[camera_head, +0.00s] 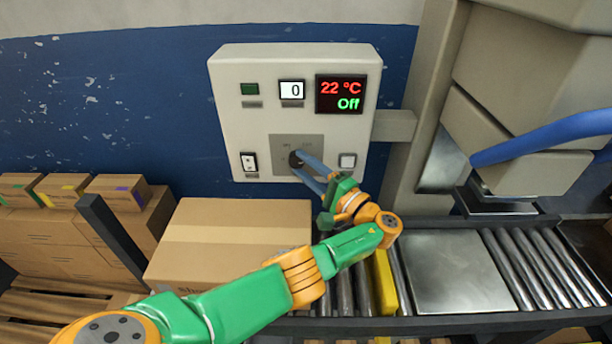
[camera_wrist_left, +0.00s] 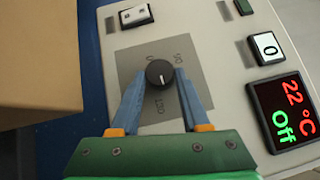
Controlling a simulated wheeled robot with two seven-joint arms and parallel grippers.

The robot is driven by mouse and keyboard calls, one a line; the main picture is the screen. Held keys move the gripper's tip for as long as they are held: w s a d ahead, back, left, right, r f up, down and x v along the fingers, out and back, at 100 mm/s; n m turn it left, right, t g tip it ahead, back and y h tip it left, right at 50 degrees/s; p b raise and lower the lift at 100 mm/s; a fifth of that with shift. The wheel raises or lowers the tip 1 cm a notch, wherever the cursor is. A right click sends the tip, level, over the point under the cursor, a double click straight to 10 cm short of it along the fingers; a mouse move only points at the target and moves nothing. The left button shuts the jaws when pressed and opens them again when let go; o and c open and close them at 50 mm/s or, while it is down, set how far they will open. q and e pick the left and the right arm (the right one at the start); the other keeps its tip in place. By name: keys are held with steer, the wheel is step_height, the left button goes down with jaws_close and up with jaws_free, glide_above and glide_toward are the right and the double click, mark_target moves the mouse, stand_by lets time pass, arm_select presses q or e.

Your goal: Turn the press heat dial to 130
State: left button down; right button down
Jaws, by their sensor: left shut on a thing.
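The press heat dial (camera_head: 295,159) is a dark round knob on a grey square plate in the lower middle of the white control box (camera_head: 230,110). In the left wrist view the dial (camera_wrist_left: 159,73) sits between my blue fingers, with a small light mark on its face. Printed scale numbers surround it; one near the fingers reads like 130. My left gripper (camera_head: 303,162) is shut on the dial, one finger on each side. The red and green display (camera_head: 341,94) reads 22 °C and Off. My right gripper is not in view.
A white counter (camera_head: 291,90) shows 0, beside a green button (camera_head: 250,89). A rocker switch (camera_head: 249,162) and a pale button (camera_head: 347,161) flank the dial plate. A large cardboard box (camera_head: 235,235) stands below left. A roller conveyor (camera_head: 520,265) and the press arm's blue bar (camera_head: 540,137) are right.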

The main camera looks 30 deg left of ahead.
arm_select(q)
steer(key=shift+a+f+m+t+y+b, duration=0.1)
steer(key=shift+m+t+y+b, duration=0.3)
steer(key=shift+m+y+b, duration=0.45)
steer(key=shift+m, duration=0.25)
steer(key=c, duration=0.7)
jaws_free()
steer(key=o, duration=0.3)
steer(key=shift+a, duration=0.2)
